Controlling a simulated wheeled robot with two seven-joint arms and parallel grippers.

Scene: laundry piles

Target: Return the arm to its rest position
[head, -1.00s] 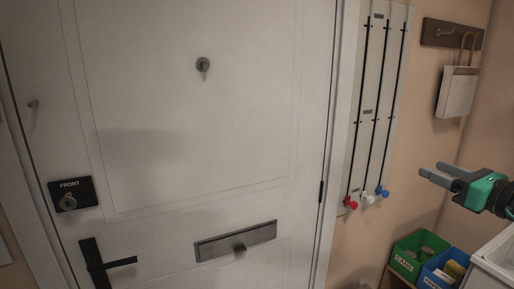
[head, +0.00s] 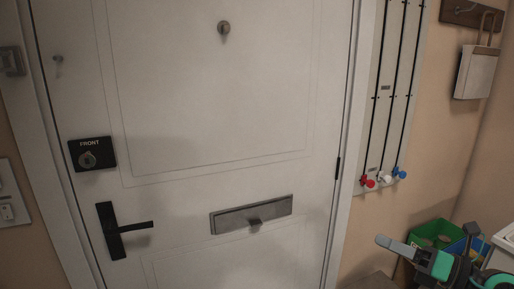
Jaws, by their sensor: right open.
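My right gripper (head: 396,248) is at the lower right of the head view. Its grey fingers point left and stand apart with nothing between them. The teal and black wrist behind it covers part of the bins. My left gripper is not in the view.
A white front door (head: 215,110) fills the middle, with a black handle (head: 116,230), a lock plate (head: 92,154) and a letter slot (head: 251,214). A slider board (head: 390,120) and a hanging bag (head: 478,72) are on the right wall. A green bin (head: 436,229) and a blue bin (head: 462,246) stand below.

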